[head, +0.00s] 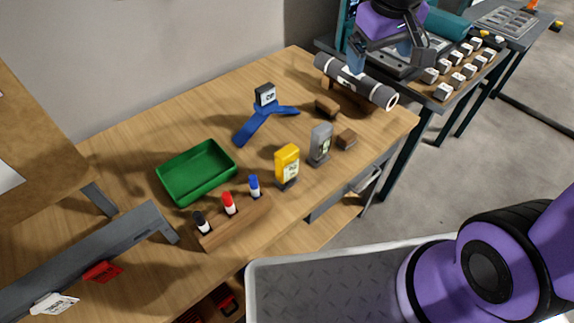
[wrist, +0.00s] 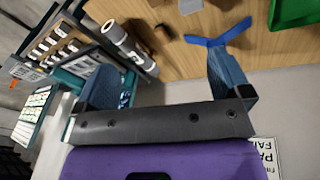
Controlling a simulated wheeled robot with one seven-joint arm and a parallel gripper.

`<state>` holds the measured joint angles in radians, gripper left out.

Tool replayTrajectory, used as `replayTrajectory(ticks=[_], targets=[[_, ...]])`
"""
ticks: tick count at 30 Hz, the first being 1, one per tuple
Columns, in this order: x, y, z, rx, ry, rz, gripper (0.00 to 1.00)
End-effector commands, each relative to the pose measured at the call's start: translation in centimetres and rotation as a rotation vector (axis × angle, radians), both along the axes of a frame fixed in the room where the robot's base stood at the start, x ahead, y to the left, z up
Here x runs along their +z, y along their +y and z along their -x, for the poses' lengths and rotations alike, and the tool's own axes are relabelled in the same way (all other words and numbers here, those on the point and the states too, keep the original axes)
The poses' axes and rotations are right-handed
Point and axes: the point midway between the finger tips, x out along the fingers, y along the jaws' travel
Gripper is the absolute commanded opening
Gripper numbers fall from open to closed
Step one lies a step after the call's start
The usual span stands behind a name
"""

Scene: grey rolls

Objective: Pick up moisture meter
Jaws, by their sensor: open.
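Two upright handheld devices stand on the wooden bench in the head view: a yellow one with a pale face and dark base (head: 287,166), and a grey one with a dark display (head: 320,146). I cannot tell for sure from their faces which is the moisture meter. My gripper (head: 386,60) is open and empty, at the bench's far right end near the grey roll, well away from both devices. In the wrist view my gripper (wrist: 161,68) has its blue fingers wide apart with nothing between them. The yellow device is not visible there.
A grey roll (head: 355,81) rests on wooden cradles near my gripper. A blue stand (head: 262,121) with a dark device, a green tray (head: 165,177), a marker block (head: 236,223) and small brown blocks (head: 346,139) share the bench. A side table of labelled blocks (head: 444,91) adjoins right.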

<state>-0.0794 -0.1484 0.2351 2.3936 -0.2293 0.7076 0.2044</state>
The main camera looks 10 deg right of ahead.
Motion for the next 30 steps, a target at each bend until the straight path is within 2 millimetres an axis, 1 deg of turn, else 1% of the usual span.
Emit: replayTrajectory(ticks=[1, 3, 5, 9, 15, 18, 21, 24, 26, 30], targets=[[-1.4, 1.0, -0.8, 0.026, 0.025, 0.006, 0.96], [-3.2, 2.4, -1.8, 0.059, 0.05, 0.01, 0.96], [-4.8, 3.7, -2.6, 0.089, 0.071, 0.01, 0.96], [-8.8, 6.9, -3.8, 0.156, 0.122, 0.003, 0.96], [-14.6, 11.4, -4.4, 0.246, 0.194, -0.027, 0.96], [-16.9, 13.2, -4.3, 0.279, 0.223, -0.045, 0.96], [-18.5, 14.5, -4.0, 0.302, 0.244, -0.06, 0.96], [-19.5, 15.3, -3.8, 0.315, 0.256, -0.07, 0.96], [-20.0, 15.5, -3.8, 0.32, 0.259, -0.073, 0.96], [-21.7, 15.7, -3.7, 0.323, 0.263, -0.074, 0.96]])
